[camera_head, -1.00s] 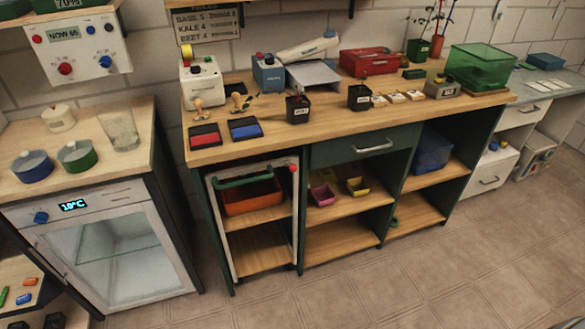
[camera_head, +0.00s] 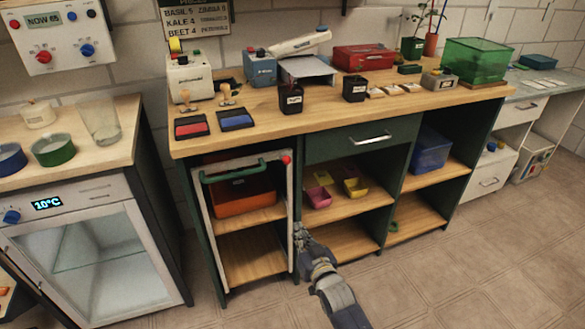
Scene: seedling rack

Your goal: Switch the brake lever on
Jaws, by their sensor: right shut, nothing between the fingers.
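A white-framed rack (camera_head: 205,215) with a green handle (camera_head: 235,171) stands in the left bay of the green bench. A red knob (camera_head: 287,160) sits at its top right corner; I cannot tell whether it belongs to the brake lever. No other lever is clear on the rack. My right gripper (camera_head: 299,232) is shut and empty. It appears at the lower part of the rack's right post, well below the red knob. I cannot tell whether it touches the post. My left gripper is not in view.
An orange bin (camera_head: 240,196) sits on the rack's upper shelf. Pink (camera_head: 319,197) and yellow (camera_head: 355,188) trays lie on the bench shelf to the right. A glass-doored cabinet (camera_head: 95,245) stands left. The tiled floor (camera_head: 450,285) at front right is clear.

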